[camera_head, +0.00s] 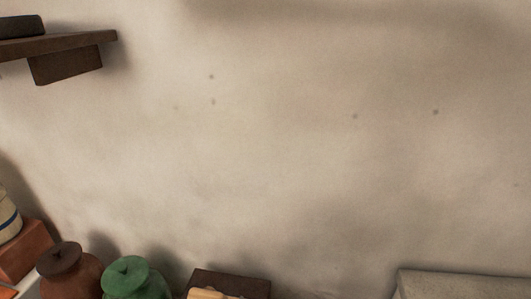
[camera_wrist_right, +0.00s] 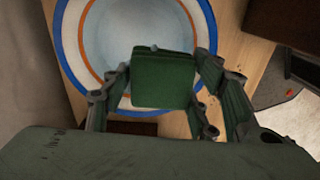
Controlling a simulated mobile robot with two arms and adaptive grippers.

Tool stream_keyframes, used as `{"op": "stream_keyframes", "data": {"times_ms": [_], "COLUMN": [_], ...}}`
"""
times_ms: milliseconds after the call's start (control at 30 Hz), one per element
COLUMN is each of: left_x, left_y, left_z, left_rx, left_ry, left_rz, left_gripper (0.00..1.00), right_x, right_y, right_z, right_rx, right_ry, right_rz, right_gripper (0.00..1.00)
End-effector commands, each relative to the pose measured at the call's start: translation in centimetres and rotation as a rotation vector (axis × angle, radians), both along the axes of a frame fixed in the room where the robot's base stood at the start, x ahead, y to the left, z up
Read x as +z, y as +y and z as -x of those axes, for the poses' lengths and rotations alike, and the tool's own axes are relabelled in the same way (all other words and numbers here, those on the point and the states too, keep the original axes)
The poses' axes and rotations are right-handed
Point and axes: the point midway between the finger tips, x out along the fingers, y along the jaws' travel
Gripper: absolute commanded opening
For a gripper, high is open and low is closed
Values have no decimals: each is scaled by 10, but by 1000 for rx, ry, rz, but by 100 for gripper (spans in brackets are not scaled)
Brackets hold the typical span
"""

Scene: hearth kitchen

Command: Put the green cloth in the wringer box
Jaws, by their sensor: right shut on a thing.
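The green cloth (camera_wrist_right: 163,84) shows as a compact, squarish folded block in the right wrist view. My right gripper (camera_wrist_right: 163,72) is shut on it, one finger at each side. It is seen over a round dish with coloured rings; how high above the dish I cannot tell. My left gripper is in neither view. I cannot identify the wringer box for certain. A dark brown box (camera_head: 229,282) with a pale wooden piece by it shows at the bottom of the head view, mostly cut off.
The dish (camera_wrist_right: 73,45) has blue and orange rings and lies on a wooden surface (camera_wrist_right: 238,52). A dark brown block (camera_wrist_right: 288,25) stands at upper right. The head view shows mostly bare wall, a shelf (camera_head: 55,45), a brown jar (camera_head: 70,275) and a green jar (camera_head: 130,278).

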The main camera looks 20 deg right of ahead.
Motion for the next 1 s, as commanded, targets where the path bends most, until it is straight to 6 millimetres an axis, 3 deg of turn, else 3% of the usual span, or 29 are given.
{"op": "stream_keyframes", "data": {"times_ms": [167, 367, 533, 700, 867, 1000], "left_x": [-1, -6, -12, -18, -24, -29], "left_y": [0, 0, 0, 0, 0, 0], "left_z": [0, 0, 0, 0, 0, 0], "left_rx": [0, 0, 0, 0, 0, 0], "left_ry": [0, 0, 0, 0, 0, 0], "left_rz": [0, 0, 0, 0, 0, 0], "left_gripper": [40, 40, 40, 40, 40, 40], "right_x": [5, 39, 90, 149, 208, 259], "right_y": [5, 35, 72, 106, 133, 150], "right_z": [-6, -34, -59, -73, -72, -60], "right_rx": [-16, -137, -295, -448, -585, -698], "right_ry": [-4, -9, -10, -9, -10, -10], "right_rz": [-2, -5, -5, -4, -4, -4], "right_gripper": [32, 32, 32, 32, 32, 32]}}
